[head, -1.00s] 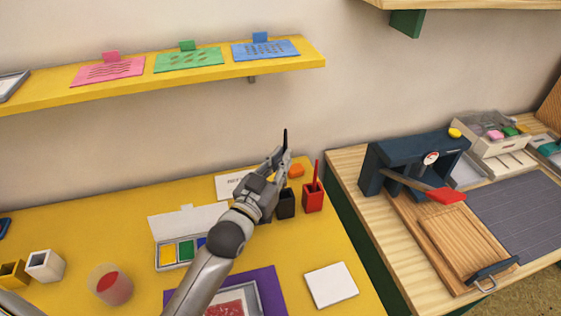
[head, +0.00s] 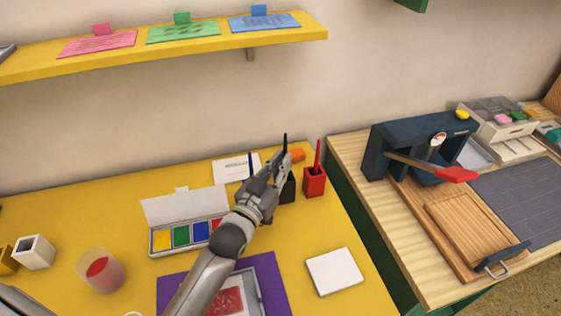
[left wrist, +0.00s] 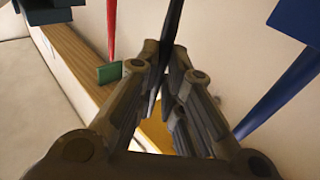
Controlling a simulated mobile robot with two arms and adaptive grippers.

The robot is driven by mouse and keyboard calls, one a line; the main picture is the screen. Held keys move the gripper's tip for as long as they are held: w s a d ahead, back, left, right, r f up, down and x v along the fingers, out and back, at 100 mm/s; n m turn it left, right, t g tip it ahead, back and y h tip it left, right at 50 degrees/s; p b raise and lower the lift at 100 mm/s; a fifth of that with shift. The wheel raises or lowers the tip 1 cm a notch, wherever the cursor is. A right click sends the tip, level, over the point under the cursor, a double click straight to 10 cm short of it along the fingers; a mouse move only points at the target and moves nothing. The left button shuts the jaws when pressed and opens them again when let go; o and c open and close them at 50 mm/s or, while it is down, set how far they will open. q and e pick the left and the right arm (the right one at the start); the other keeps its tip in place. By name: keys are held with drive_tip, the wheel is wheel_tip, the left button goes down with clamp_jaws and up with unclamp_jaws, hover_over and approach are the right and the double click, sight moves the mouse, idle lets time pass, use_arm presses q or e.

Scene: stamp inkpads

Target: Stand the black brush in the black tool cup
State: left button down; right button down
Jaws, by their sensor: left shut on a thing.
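The black brush (head: 285,144) is upright in my left gripper (head: 280,168), its tip sticking up above the fingers. In the left wrist view the brush (left wrist: 165,60) runs between the two fingers (left wrist: 165,85), which are shut on it. The black tool cup (head: 288,191) stands on the yellow table, just below and partly behind my gripper. The brush's lower end is hidden, so I cannot tell whether it is inside the cup. My right gripper is not in view.
A red cup (head: 314,182) with a red brush (head: 318,153) stands close right of the black cup. A blue brush (head: 251,164) stands to the left, its cup hidden. An orange object (head: 297,155) lies behind. A white pad (head: 334,271) lies at the front right.

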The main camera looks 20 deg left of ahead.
use_arm(q)
drive_tip(key=shift+f, duration=0.2)
drive_tip(key=c, duration=1.5)
unclamp_jaws()
drive_tip(key=shift+o, duration=0.2)
drive_tip(key=shift+s, duration=0.1)
drive_tip(key=v, duration=1.1)
drive_tip(key=shift+s, duration=0.4)
drive_tip(key=shift+f, duration=0.1)
